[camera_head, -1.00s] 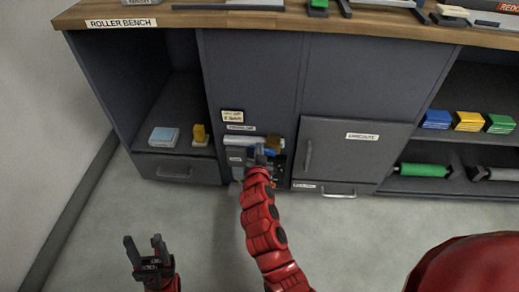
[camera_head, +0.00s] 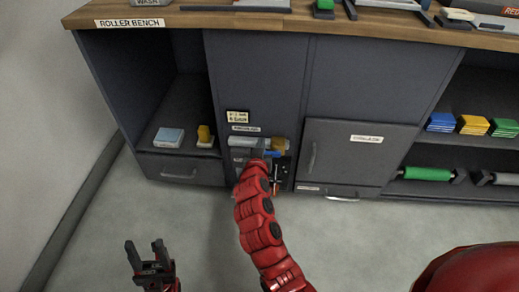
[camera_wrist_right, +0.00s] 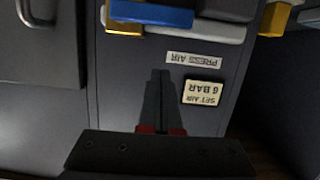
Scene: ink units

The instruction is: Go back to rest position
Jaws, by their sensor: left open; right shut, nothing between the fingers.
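My left gripper (camera_head: 148,250) is open and empty above the floor at the lower left of the head view. My right arm reaches forward to the bench front. Its gripper (camera_head: 254,148) is at the small air panel, and the arm hides part of that panel. In the right wrist view the right gripper (camera_wrist_right: 160,78) is shut with nothing between its fingers. Its tips point at the cabinet face beside an upside-down "SET AIR 6 BAR" tag (camera_wrist_right: 202,92) and below a "PRESS AIR" label (camera_wrist_right: 194,60). A blue bar (camera_wrist_right: 150,14) lies beyond the tips.
The roller bench (camera_head: 130,23) spans the back. An open bay holds a light-blue block (camera_head: 168,137) and a yellow item (camera_head: 204,134). A handled door (camera_head: 345,155) stands right of the panel. Right shelves hold coloured stacks (camera_head: 473,124) and a green roller (camera_head: 427,174). The front floor is clear.

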